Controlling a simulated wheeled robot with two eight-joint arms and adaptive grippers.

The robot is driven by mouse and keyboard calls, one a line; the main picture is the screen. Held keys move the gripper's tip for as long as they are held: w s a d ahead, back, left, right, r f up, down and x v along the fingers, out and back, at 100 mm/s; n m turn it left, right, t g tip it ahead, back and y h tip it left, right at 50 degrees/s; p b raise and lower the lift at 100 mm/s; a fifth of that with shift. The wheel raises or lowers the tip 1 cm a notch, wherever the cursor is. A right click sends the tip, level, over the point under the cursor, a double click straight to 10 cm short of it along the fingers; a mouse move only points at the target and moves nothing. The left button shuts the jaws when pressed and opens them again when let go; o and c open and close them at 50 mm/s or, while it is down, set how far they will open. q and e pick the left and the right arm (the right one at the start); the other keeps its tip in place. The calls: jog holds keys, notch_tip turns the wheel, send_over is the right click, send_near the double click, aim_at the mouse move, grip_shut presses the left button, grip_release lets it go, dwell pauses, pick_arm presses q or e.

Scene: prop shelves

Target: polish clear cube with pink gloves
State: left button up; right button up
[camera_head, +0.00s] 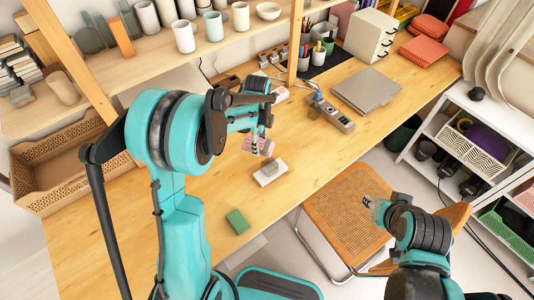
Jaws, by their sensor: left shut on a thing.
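A small clear, greyish cube (275,166) sits on a white base (266,178) on the wooden table. My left gripper (255,151) is above and slightly left of the cube, apart from it. It is shut on a pink and white piece (265,147) that looks like the pink gloves; the fingers hide part of it. My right gripper (369,203) is over the woven chair seat, away from the table; its fingers are too small to read.
A green block (237,221) lies near the table's front edge. A grey laptop (367,90), a power strip (331,113) and a pen holder (328,46) are further back. A woven chair (347,212) stands at the front. A shelf with cups (184,37) overhangs the left.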

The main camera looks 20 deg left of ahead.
pick_arm(q)
jog(key=shift+w+a+f+m+b, duration=0.5)
jog(key=shift+a+f+b, duration=0.4)
jog(key=shift+f, duration=0.8)
jog(key=shift+w+a+f+m+b, duration=0.35)
jog(key=shift+a+f+m+b, duration=0.45)
jog(key=shift+f, duration=0.85)
jog(key=shift+w+a+f+m+b, duration=0.45)
jog(key=shift+a+f+b, duration=0.5)
jog(key=shift+f, duration=0.75)
jog(key=shift+s+d, duration=0.35)
jog(key=shift+d, duration=0.55)
jog(key=shift+s+d, duration=0.1)
jog(key=shift+d, duration=0.15)
jog(key=shift+s+a, duration=0.35)
jog(key=shift+s, duration=0.15)
jog(key=shift+w+d, duration=0.1)
jog(key=shift+w, duration=0.05)
